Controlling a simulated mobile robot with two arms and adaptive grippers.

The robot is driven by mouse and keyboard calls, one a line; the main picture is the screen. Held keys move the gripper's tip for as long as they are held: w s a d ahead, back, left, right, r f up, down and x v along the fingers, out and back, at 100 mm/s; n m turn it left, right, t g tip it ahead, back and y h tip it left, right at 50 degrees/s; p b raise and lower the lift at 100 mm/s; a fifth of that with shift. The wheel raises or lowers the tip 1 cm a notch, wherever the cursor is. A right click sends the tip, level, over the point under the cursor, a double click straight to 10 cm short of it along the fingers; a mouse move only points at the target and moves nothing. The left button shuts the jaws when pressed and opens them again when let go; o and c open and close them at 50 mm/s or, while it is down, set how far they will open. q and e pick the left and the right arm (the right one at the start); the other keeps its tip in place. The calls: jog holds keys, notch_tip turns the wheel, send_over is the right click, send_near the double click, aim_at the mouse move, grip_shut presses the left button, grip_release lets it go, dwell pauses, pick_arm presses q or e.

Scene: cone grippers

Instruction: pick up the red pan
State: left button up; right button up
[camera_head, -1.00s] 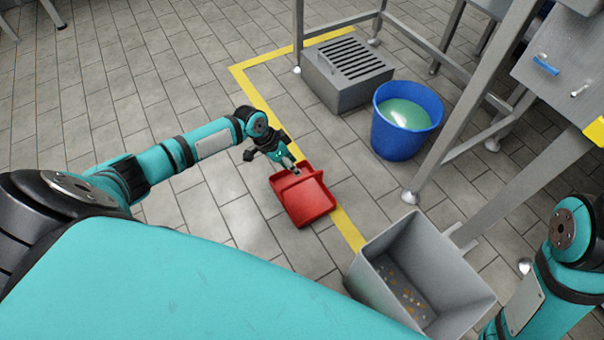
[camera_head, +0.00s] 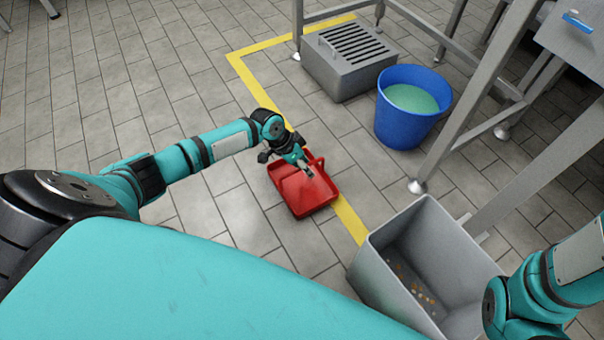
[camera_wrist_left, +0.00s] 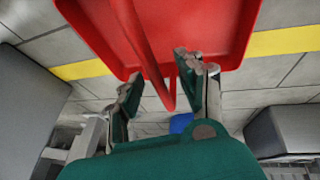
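The red pan (camera_head: 312,198) is a shallow open scoop on the tiled floor, lying across the yellow line. My left gripper (camera_head: 306,168) is above its back part, beside the raised handle. In the left wrist view the pan (camera_wrist_left: 215,25) fills the top of the picture, and its handle (camera_wrist_left: 150,65) runs down between the two fingers of my left gripper (camera_wrist_left: 160,90). The fingers are wide apart, with a gap visible on each side of the handle. Part of my right arm shows at the lower right, but its gripper is out of view.
A grey open bin (camera_head: 375,285) with small scraps inside stands just right of the pan. A blue bucket (camera_head: 400,125) of greenish liquid and a grated metal box (camera_head: 345,85) are behind, near metal table legs (camera_head: 455,125). The floor to the left is clear.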

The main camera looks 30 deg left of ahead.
pick_arm(q)
jog(key=shift+f, duration=0.25)
dwell(0.4)
jog(key=shift+c, duration=0.2)
grip_shut()
dwell(0.3)
